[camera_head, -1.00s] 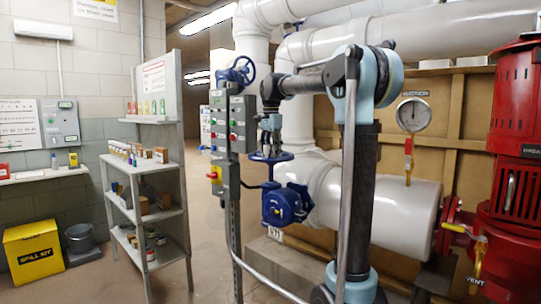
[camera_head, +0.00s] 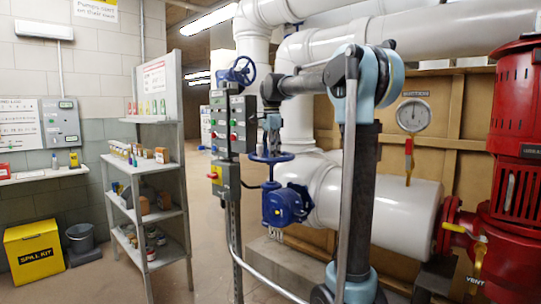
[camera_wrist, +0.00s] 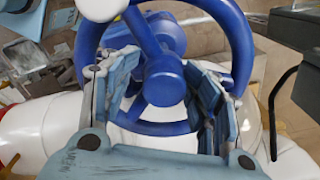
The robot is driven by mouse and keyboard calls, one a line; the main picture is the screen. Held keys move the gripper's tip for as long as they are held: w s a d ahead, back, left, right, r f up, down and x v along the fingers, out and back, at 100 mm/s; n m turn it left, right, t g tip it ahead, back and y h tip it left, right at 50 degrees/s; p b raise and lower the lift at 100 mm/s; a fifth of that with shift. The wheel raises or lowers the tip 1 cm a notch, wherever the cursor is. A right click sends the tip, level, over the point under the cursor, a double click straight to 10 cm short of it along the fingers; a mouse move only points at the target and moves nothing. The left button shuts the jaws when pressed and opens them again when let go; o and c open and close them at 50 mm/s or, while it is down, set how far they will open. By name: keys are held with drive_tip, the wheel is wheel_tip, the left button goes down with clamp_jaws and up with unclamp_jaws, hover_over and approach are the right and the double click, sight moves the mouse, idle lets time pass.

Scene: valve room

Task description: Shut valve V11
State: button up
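A blue handwheel (camera_head: 271,158) sits on a blue valve body (camera_head: 285,205) on the white pipe. A small white tag (camera_head: 275,232) hangs below it, too small to read surely. My gripper (camera_head: 270,148) points down just above this wheel. In the wrist view, the blue rim, spokes and hub of the wheel (camera_wrist: 163,82) fill the middle. My gripper (camera_wrist: 160,68) has its two padded fingers apart, one on each side of the hub. I cannot tell whether the fingers touch the wheel.
A second blue handwheel (camera_head: 236,72) is higher up, behind a grey control panel (camera_head: 220,125) left of my gripper. A red machine (camera_head: 513,190) and a gauge (camera_head: 412,115) are at the right. A shelf (camera_head: 150,195) stands left, with open floor between.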

drive_tip(key=shift+w+d, duration=0.1)
drive_tip(key=shift+w, duration=0.1)
drive_tip(key=shift+w+r, duration=0.3)
drive_tip(key=shift+r, duration=0.25)
drive_tip(key=shift+s+r, duration=0.15)
drive_tip(key=shift+r, duration=1.2)
drive_tip(key=shift+s+r, duration=0.1)
drive_tip(key=shift+r, duration=1.2)
drive_tip(key=n, duration=0.5)
drive_tip(key=shift+f, duration=3.25)
